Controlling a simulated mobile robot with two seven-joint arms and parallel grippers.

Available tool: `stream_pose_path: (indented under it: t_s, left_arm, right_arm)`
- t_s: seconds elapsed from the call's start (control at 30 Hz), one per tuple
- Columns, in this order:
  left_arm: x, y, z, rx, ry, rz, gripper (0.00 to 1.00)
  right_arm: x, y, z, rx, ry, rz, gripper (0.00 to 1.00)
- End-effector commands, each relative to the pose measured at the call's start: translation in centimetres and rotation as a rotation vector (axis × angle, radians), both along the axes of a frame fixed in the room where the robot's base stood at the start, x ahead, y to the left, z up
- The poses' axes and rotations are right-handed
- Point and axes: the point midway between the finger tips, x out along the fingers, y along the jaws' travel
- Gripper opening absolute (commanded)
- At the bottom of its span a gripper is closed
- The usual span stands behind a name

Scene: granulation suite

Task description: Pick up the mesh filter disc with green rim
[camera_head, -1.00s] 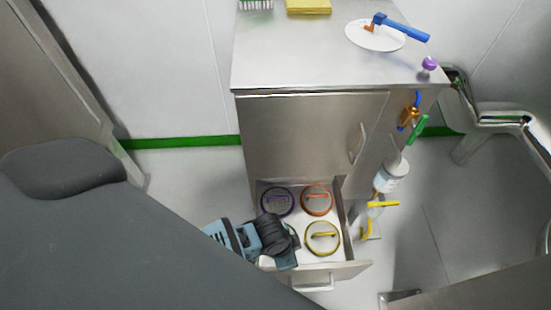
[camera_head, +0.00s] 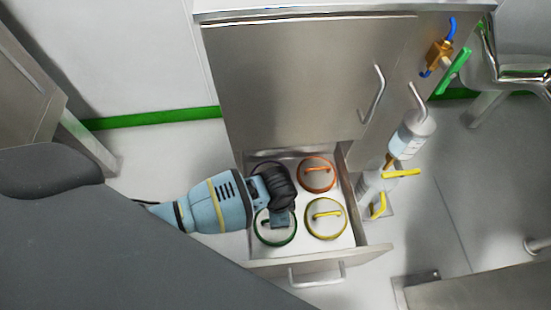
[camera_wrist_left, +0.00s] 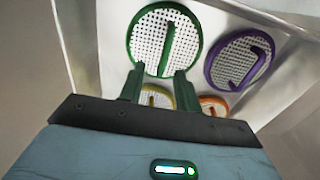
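The mesh filter disc with green rim (camera_head: 277,237) lies in the open drawer, at its front left. In the wrist view the green-rimmed disc (camera_wrist_left: 150,42) shows white mesh and a raised green bar handle. My left gripper (camera_head: 281,217) is over this disc in the head view and hides part of it. In the wrist view my left gripper (camera_wrist_left: 158,80) is open and empty, its two fingertips apart near the disc's lower rim, with the handle ahead between them. I cannot tell how large the gap to the disc is. My right gripper is not in view.
The drawer (camera_head: 358,252) also holds a yellow-rimmed disc (camera_head: 326,228), an orange-rimmed disc (camera_head: 317,183) and a purple-rimmed disc (camera_wrist_left: 228,66), mostly hidden in the head view. The cabinet front (camera_head: 300,85) rises behind. A bottle (camera_head: 410,138) and valves stand to the right.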

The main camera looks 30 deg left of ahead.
Motion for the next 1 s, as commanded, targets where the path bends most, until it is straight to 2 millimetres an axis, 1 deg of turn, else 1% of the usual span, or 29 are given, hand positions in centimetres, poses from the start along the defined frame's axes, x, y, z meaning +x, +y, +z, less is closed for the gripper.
stream_pose_path:
  t_s: [0.2, 0.47, 0.57, 0.7, 0.87, 1.0]
  left_arm:
    - [-0.1, 0.0, -2.4, 0.001, 0.003, 0.000, 0.33]
    - [0.0, 0.1, -2.8, -0.001, 0.001, 0.000, 0.33]
    - [0.1, 0.3, -3.7, 0.001, 0.003, 0.000, 0.33]
    - [0.3, 0.7, -5.5, 0.000, 0.004, 0.001, 0.33]
    - [0.3, 0.8, -7.5, 0.000, 0.004, 0.001, 0.33]
    - [0.4, 0.7, -7.7, 0.000, 0.000, 0.001, 0.33]
  right_arm:
    - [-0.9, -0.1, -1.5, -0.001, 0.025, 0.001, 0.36]
    - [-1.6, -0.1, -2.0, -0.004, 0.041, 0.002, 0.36]
    - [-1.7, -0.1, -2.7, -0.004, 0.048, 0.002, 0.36]
    - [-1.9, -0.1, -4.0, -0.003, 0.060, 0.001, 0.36]
    - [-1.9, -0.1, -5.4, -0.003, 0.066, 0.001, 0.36]
    - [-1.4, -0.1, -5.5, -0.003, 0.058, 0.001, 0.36]
